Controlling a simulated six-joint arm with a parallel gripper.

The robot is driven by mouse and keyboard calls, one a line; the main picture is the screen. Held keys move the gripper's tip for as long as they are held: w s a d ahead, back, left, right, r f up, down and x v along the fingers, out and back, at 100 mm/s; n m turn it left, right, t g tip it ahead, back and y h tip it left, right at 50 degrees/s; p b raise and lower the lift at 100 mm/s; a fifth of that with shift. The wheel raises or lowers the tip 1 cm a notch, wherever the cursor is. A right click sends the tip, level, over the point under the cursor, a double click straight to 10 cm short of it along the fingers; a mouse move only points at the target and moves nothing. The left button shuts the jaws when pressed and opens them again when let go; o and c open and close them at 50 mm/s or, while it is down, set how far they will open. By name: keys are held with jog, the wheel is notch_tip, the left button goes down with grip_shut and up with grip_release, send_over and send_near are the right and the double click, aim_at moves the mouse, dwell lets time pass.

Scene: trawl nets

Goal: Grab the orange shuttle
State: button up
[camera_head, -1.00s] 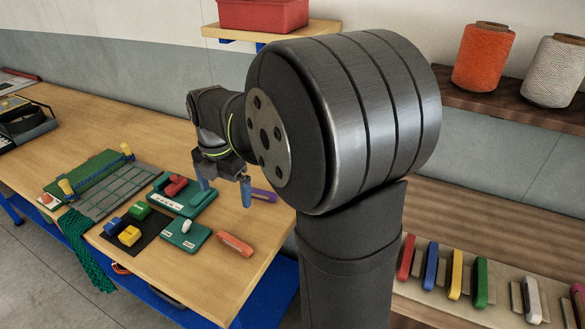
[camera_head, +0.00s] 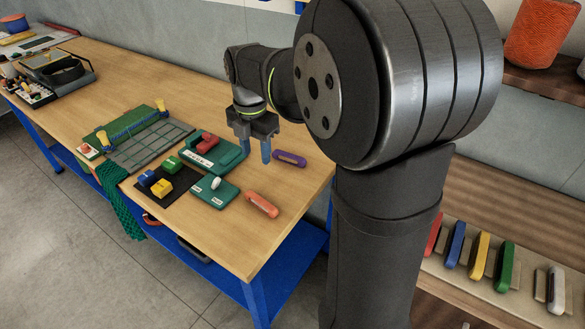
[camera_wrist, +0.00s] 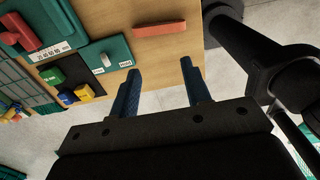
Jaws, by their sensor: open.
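The orange shuttle (camera_head: 262,204) lies flat on the wooden table near its front right corner, beside the small green board with a white knob. It also shows near the top of the wrist view (camera_wrist: 159,28). My gripper (camera_head: 255,154) is open and empty, with two blue fingers pointing down. In the head view it appears behind the shuttle, near the right end of the larger green board. In the wrist view the fingertips (camera_wrist: 160,70) point toward the shuttle, with a visible gap between them and it. Nothing hides the shuttle.
A purple shuttle (camera_head: 289,158) lies right of my gripper. A green board with a red lever (camera_head: 207,143) and a small green board with a white knob (camera_head: 215,190) lie to the left. Colored blocks sit on a black mat (camera_head: 174,201). Bare table (camera_head: 228,236) lies in front.

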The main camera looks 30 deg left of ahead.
jog(key=m, duration=1.9)
send_over(259, 199)
jog(key=f, duration=1.2)
jog(key=shift+a, duration=0.2)
jog(key=shift+d+f, duration=0.2)
jog(key=shift+f, duration=2.5)
grip_shut()
